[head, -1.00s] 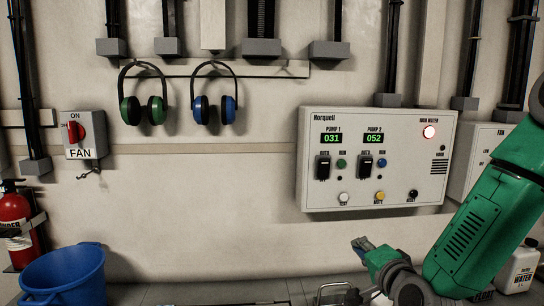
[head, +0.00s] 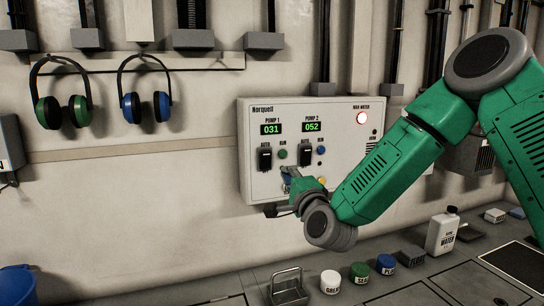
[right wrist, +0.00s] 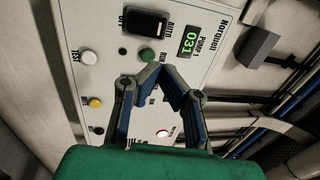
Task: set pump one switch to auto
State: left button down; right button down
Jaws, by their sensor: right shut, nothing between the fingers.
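The pump 1 switch (head: 264,158) is a black rocker on the white Norquell panel (head: 252,185), under the green 031 display (head: 271,129). In the right wrist view the switch (right wrist: 145,22) lies between the words AUTO and OFF; I cannot tell which way it is tipped. My right gripper (head: 287,173) is in front of the panel, right of and slightly below the switch. In the wrist view its fingertips (right wrist: 153,72) meet, empty, near the green run lamp (right wrist: 147,55), apart from the switch. Whether they touch the panel is unclear. My left gripper is not in view.
The pump 2 switch (head: 305,153) is close beside my right gripper. Below, a counter holds several jars, a white bottle (head: 442,231) and a metal wire holder (head: 287,287). Ear muffs (head: 145,95) hang at left.

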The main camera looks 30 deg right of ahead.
aim_at(268, 152)
jog(key=x, duration=0.3)
jog(key=a+x, duration=0.1)
jog(key=x, duration=0.5)
jog(key=shift+w+a+r+p, duration=0.2)
jog(key=shift+w+r+p, duration=0.1)
jog(key=shift+w+p, duration=0.1)
jog(key=shift+w+d, duration=0.25)
jog(key=shift+w+d+f, duration=0.1)
jog(key=shift+w+d, duration=0.1)
jog(key=shift+d, duration=0.25)
jog(key=shift+a, duration=0.25)
jog(key=shift+w+a+r, duration=0.1)
jog(key=shift+a+r, duration=0.05)
jog(key=shift+r, duration=0.05)
jog(key=shift+w+r+p, duration=0.15)
jog(key=shift+r+p, duration=0.1)
jog(key=shift+p, duration=0.4)
jog(key=shift+w+g+p, duration=0.15)
jog(key=shift+g+p, duration=0.25)
jog(key=shift+g, duration=0.1)
jog(key=shift+f, duration=0.15)
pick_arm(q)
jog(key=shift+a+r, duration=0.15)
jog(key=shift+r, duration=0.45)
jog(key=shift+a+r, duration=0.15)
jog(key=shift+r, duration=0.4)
pick_arm(e)
jog(key=shift+f, duration=0.1)
